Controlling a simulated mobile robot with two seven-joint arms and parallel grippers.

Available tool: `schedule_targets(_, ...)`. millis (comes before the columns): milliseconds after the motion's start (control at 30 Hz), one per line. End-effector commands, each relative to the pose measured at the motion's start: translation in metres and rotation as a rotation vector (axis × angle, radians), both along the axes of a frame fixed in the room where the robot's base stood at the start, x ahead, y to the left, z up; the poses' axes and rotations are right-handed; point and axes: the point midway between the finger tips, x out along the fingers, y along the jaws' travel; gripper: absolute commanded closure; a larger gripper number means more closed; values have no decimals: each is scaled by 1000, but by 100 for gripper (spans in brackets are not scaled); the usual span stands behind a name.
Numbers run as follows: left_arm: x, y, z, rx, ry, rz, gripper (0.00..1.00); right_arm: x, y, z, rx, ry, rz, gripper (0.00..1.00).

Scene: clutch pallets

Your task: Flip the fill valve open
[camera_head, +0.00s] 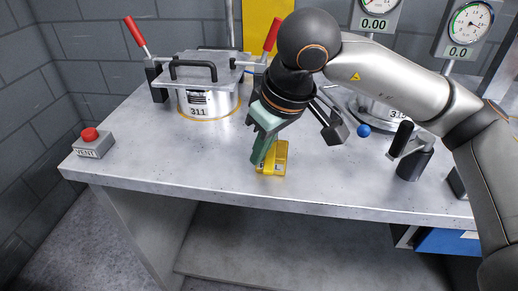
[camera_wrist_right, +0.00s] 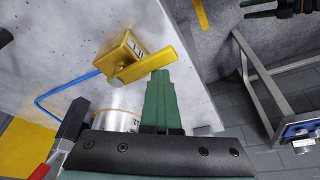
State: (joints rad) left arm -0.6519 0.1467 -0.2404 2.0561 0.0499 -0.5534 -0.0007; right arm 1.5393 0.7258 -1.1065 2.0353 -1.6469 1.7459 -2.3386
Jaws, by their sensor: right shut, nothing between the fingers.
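The fill valve appears to be the small yellow block (camera_head: 280,160) near the front edge of the bench. In the right wrist view the yellow block (camera_wrist_right: 122,54) carries a flat yellow lever (camera_wrist_right: 147,65), and a blue line leads away from it. My right gripper (camera_head: 260,157) points down beside the block, its green fingers shut and empty. In the wrist view the fingertips (camera_wrist_right: 160,75) are right by the lever's end; I cannot tell whether they touch. What seems to be my left gripper (camera_wrist_right: 280,9) shows at the top right of the wrist view, partly cut off.
A metal pot marked 311 (camera_head: 207,103) stands in a clamp frame with red-handled levers at the back left. A vent box with a red button (camera_head: 93,143) sits at the left corner. A second pot (camera_head: 385,113), gauges and a black-handled lever (camera_head: 410,150) stand at right.

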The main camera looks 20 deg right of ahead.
Motion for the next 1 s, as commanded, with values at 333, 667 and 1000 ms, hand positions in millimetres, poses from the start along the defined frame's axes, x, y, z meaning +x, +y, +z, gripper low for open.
schedule_targets(333, -1, 0, 6, 1, 3, 0, 50, -15, -8, 51, -4, 0, -1, 100)
schedule_targets(667, 0, -1, 12, -1, 2, -2, 50, -32, -16, 107, -2, 0, 1, 100)
schedule_targets(1000, 1, -2, 12, -3, 3, -4, 50, -35, -18, 118, -2, 1, 0, 100)
